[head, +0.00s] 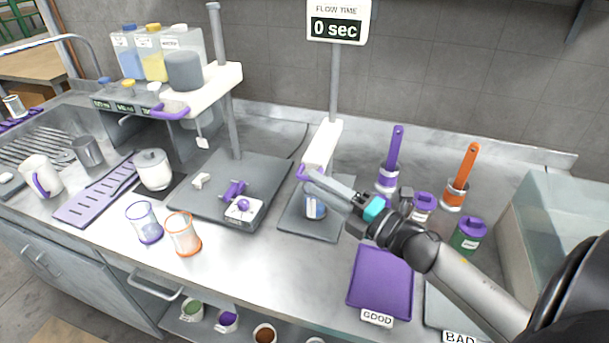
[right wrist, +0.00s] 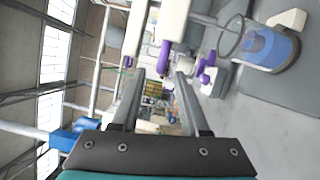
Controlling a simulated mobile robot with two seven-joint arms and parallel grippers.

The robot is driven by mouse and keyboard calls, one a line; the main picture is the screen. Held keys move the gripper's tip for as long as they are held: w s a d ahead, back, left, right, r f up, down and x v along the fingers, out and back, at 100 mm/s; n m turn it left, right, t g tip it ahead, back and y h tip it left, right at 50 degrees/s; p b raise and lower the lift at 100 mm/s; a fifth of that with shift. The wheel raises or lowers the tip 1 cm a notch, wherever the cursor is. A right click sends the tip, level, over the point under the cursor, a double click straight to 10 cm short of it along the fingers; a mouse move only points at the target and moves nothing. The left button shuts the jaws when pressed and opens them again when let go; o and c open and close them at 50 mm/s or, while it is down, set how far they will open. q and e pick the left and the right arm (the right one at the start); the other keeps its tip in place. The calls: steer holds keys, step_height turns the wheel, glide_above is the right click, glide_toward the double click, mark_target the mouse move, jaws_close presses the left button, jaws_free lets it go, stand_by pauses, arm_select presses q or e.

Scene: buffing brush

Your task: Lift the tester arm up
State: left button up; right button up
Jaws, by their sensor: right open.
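The tester arm (head: 322,147) is a white block on a grey post under the flow time sign (head: 337,22). A purple handle (head: 303,174) sits at its front lower end. In the right wrist view the purple handle (right wrist: 163,57) shows ahead, between the lines of my two fingers, below the white arm (right wrist: 172,20). My right gripper (head: 320,184) is open with its tips close to the handle; I cannot tell whether they touch it. A cup with blue contents (head: 314,209) stands on the grey base below the arm. My left gripper is not in view.
A purple GOOD mat (head: 381,285) lies under my right forearm. A purple-handled brush (head: 392,160), an orange-handled brush (head: 462,175) and a green jar (head: 468,236) stand to the right. Two glass cups (head: 184,235) stand at left. The front counter between is clear.

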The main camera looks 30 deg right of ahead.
mark_target(304, 177)
steer(key=shift+x, duration=2.2)
jaws_close()
